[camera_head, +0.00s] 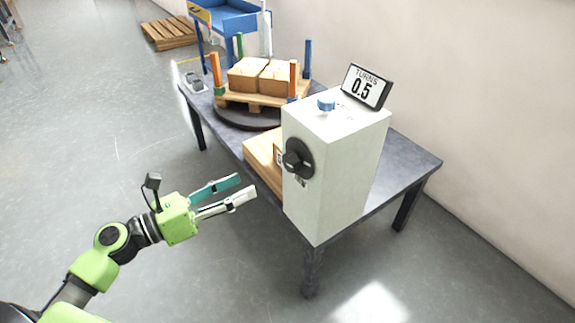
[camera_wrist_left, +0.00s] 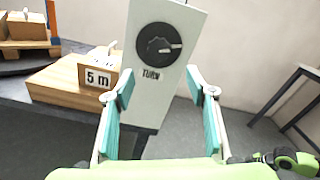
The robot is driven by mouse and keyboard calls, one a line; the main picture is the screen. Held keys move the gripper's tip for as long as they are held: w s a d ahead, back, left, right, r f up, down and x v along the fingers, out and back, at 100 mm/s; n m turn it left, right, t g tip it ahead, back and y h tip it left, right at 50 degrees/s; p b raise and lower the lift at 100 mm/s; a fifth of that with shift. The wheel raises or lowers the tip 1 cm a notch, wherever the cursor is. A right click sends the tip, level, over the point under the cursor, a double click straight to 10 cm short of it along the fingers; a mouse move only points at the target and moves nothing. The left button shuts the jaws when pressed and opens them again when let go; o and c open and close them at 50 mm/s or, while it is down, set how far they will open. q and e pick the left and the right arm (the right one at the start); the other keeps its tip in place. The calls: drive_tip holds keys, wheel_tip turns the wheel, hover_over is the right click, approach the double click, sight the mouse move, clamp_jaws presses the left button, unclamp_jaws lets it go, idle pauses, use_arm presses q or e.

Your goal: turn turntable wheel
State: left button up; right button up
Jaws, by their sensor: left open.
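A black round wheel (camera_head: 299,158) with a pale pointer sits on the front face of a tall white box (camera_head: 345,160). In the left wrist view the wheel (camera_wrist_left: 158,44) shows face on, with "TURN" printed below it. A sign (camera_head: 367,87) on top of the box reads "TURNS 0.5". The turntable (camera_head: 250,117) is a dark disc carrying a small wooden pallet with boxes and coloured corner posts. My left gripper (camera_head: 248,187) is open and empty, to the left of the wheel and apart from it.
The box stands on a dark grey table (camera_head: 405,165). A wooden block (camera_head: 262,155) with a "5 m" label (camera_wrist_left: 98,78) lies beside it. A blue knob (camera_head: 326,104) is on the box top. A blue bin stand (camera_head: 228,18) and floor pallet (camera_head: 170,33) are behind. Floor at left is clear.

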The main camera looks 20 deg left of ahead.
use_arm(q)
approach(287, 165)
drive_tip(key=x, duration=0.2)
drive_tip(key=p+x, duration=0.1)
drive_tip(key=x, duration=0.5)
drive_tip(key=shift+w+d+r, duration=0.15)
drive_tip(key=shift+w, duration=0.05)
drive_tip(key=shift+w+d, duration=0.3)
drive_tip(key=shift+w, duration=0.05)
use_arm(e)
drive_tip(key=shift+s+d+f, duration=0.15)
drive_tip(key=shift+s+f, duration=0.2)
drive_tip(key=shift+f, duration=0.3)
drive_tip(key=shift+s+d+f, duration=0.1)
drive_tip(key=shift+s+f, duration=0.2)
drive_tip(key=shift+f, duration=0.3)
use_arm(q)
drive_tip(key=c, duration=1.1)
